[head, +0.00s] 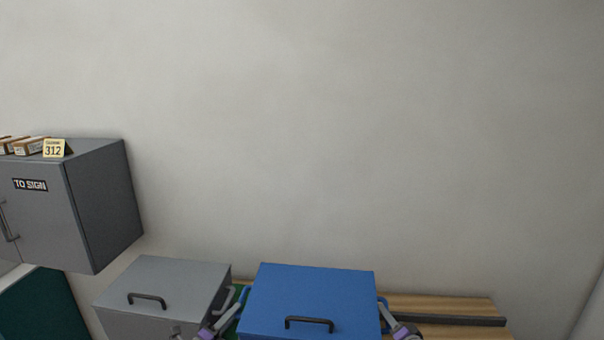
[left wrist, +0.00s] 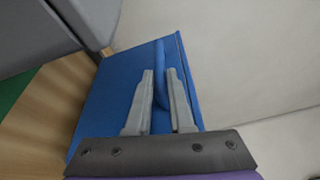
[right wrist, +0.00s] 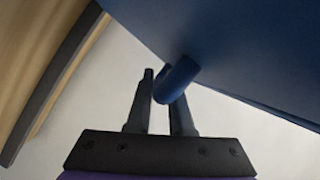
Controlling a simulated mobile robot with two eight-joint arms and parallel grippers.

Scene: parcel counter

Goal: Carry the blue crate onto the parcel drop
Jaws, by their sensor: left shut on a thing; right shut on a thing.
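The blue crate (head: 310,292) is at the bottom middle of the head view, its flat top with a dark handle facing me. My left gripper (head: 232,316) is shut on a side handle at the crate's left. The left wrist view shows that gripper (left wrist: 160,75) with its fingers on either side of the blue handle. My right gripper (head: 387,316) is shut on the opposite side handle, also seen in the right wrist view (right wrist: 160,80). A green patch (head: 232,325) shows left of the crate, mostly hidden; I cannot tell whether it is the parcel drop.
A wooden counter (head: 440,304) with a dark strip extends right of the crate. A grey box (head: 165,280) with a handle stands close at the crate's left. A grey wall cabinet (head: 100,200) labelled TO SIGN hangs at left, with small boxes (head: 30,146) and a 312 card on top.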

